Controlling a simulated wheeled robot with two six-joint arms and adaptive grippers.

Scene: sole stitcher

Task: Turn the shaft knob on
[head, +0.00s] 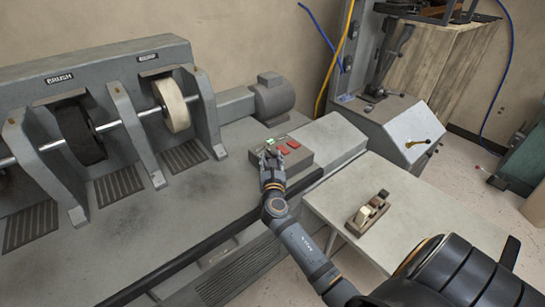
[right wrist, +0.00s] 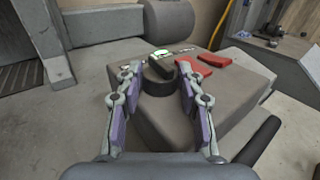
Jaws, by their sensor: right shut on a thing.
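The shaft knob (right wrist: 159,85) is a dark round knob with a raised bar on top, on the brown-grey control box (head: 298,158). My right gripper (head: 271,155) reaches down to the left part of this box and hides most of the knob in the head view. In the right wrist view its two fingers (right wrist: 160,74) stand on either side of the knob, shut on it. A lit green lamp (right wrist: 160,53) shows just behind the knob. My left gripper is not in view.
Two red switches (head: 290,146) sit right of the knob. The machine has a dark brush wheel (head: 79,134), a pale wheel (head: 172,105) on a shaft and a grey motor (head: 273,98). A side table (head: 385,225) at right holds a small wooden tool (head: 369,212).

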